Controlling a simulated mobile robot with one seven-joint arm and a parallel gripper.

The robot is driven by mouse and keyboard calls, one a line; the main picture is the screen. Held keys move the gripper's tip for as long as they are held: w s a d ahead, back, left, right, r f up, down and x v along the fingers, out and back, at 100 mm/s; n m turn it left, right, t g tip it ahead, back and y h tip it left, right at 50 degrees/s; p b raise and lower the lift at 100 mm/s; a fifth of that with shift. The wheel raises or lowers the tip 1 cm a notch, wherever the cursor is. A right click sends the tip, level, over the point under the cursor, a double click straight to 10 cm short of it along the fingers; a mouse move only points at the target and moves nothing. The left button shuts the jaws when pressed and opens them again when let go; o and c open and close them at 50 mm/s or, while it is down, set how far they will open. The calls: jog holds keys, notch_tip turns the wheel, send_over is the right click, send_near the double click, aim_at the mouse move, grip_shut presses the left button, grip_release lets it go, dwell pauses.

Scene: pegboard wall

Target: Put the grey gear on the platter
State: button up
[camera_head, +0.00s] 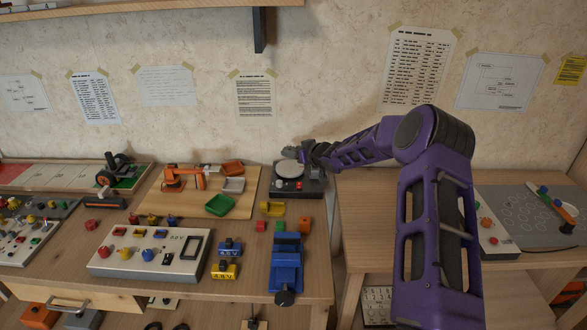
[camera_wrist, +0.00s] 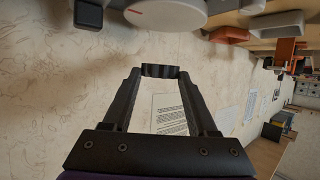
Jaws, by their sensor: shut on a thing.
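The grey gear (camera_wrist: 160,71) is dark and toothed in the wrist view, clamped edge-on between the fingertips of my gripper (camera_wrist: 159,76). In the head view my gripper (camera_head: 303,153) is at the back of the table, just above and behind the platter. The gear is too small there to make out clearly. The platter (camera_head: 291,172) is a pale round disc on a dark box with a red button. It also shows in the wrist view (camera_wrist: 170,14), beyond the fingertips, with a visible gap between it and the gear.
Left of the platter stand a small orange robot arm model (camera_head: 180,177) and green (camera_head: 220,205), white and orange trays. A blue vise (camera_head: 286,268) and a white control panel (camera_head: 148,252) lie nearer. The wall with taped papers is close behind my gripper.

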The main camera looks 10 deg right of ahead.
aim_at(294, 170)
jog(key=shift+f+b, duration=0.5)
jog(key=shift+f, duration=2)
jog(key=shift+f, duration=0.1)
jog(key=shift+f, duration=0.15)
jog(key=o, duration=1.3)
